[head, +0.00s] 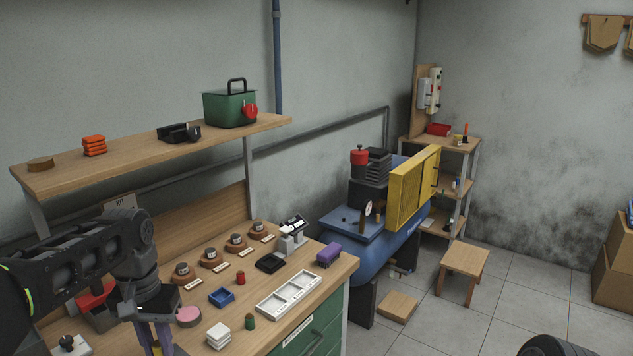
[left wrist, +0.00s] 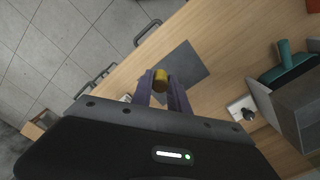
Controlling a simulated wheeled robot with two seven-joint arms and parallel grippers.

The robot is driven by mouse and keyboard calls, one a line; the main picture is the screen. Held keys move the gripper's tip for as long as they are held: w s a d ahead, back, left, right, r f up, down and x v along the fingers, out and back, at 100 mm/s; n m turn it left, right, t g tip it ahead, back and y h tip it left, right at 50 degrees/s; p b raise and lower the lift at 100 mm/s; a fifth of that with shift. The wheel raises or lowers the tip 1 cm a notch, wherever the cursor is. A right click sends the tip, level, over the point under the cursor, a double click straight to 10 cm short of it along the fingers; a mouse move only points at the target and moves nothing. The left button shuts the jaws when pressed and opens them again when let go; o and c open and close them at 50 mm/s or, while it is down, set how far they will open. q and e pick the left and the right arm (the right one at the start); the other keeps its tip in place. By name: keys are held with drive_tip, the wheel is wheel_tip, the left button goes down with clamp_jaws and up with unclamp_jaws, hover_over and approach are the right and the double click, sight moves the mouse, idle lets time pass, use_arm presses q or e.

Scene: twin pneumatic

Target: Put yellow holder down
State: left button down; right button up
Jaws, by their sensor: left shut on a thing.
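The yellow holder (left wrist: 161,85) is a small yellow cylinder-like piece between the purple fingers of my left gripper (left wrist: 162,79) in the left wrist view. The gripper is shut on it. A dark grey flat pad (left wrist: 188,72) lies on the wooden bench behind the holder in that view. I cannot tell how far the holder is above it. In the head view my left gripper (head: 154,342) is at the bottom left, over the front of the bench, and a bit of yellow shows at its fingers. My right gripper is not in view.
The workbench (head: 262,345) carries a white tray (head: 289,294), a blue bin (head: 222,297), white pads (head: 218,335), a pink disc (head: 189,317) and several round brown stands. In the wrist view a teal-handled tool (left wrist: 284,62) and a white switch box (left wrist: 236,109) are at the right.

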use_arm(q)
drive_tip(key=shift+m, duration=0.3)
drive_tip(key=w+d+f, duration=0.2)
drive_tip(key=d, duration=0.1)
drive_tip(key=w+d+f, duration=0.2)
drive_tip(key=d, duration=0.2)
drive_tip(key=w+d+f, duration=0.2)
drive_tip(key=w+d, duration=0.1)
drive_tip(key=shift+w+d+f, duration=0.1)
drive_tip(key=shift+d+f, duration=0.1)
drive_tip(key=shift+d, duration=0.2)
